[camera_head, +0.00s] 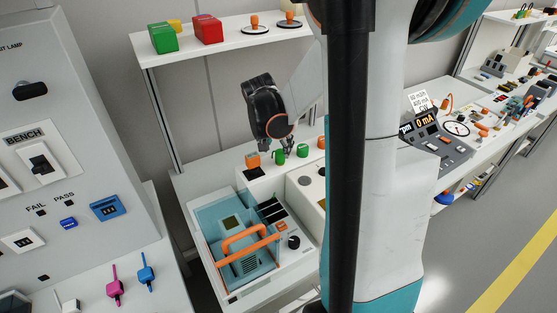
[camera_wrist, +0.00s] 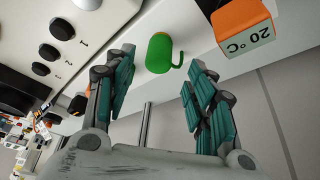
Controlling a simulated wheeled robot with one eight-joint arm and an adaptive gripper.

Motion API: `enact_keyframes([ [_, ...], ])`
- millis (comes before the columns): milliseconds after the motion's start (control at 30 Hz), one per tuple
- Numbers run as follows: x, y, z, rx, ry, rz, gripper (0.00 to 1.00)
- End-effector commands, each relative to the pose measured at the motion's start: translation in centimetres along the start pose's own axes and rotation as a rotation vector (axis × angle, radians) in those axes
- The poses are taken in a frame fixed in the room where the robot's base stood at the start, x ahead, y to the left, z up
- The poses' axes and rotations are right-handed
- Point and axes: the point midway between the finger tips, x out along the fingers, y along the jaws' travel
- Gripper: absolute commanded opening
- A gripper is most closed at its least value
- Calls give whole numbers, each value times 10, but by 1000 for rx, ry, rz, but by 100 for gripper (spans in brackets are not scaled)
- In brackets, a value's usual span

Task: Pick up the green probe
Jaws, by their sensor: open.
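A green cylinder with a small side hook, likely the green probe (camera_head: 278,158), stands on a white ledge behind the clear-lidded unit. In the wrist view the green probe (camera_wrist: 159,54) lies ahead, between the lines of my two fingers. My gripper (camera_head: 277,147) is open and empty, pointing down just above it. In the wrist view my gripper (camera_wrist: 158,68) has its teal-padded fingers spread on either side, with no clear contact. A second green piece (camera_head: 303,151) stands to the right in the head view.
An orange block (camera_head: 252,160), marked 20 °C in the wrist view (camera_wrist: 243,25), stands close beside the probe. Another orange piece (camera_head: 320,143) is to the right. A shelf (camera_head: 225,42) with green and red boxes is above. The clear-lidded unit (camera_head: 235,240) has an orange handle.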

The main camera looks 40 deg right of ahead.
Motion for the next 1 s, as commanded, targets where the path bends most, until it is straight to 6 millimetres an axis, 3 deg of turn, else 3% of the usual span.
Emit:
enact_keyframes([
  [167,9,0,1,0,0,0,50],
  [500,53,2,3,0,0,0,50],
  [733,54,2,2,-1,0,0,50],
  [767,54,2,2,-1,0,0,48],
  [967,54,2,2,-1,0,0,3],
  [1000,54,2,2,-1,0,0,1],
])
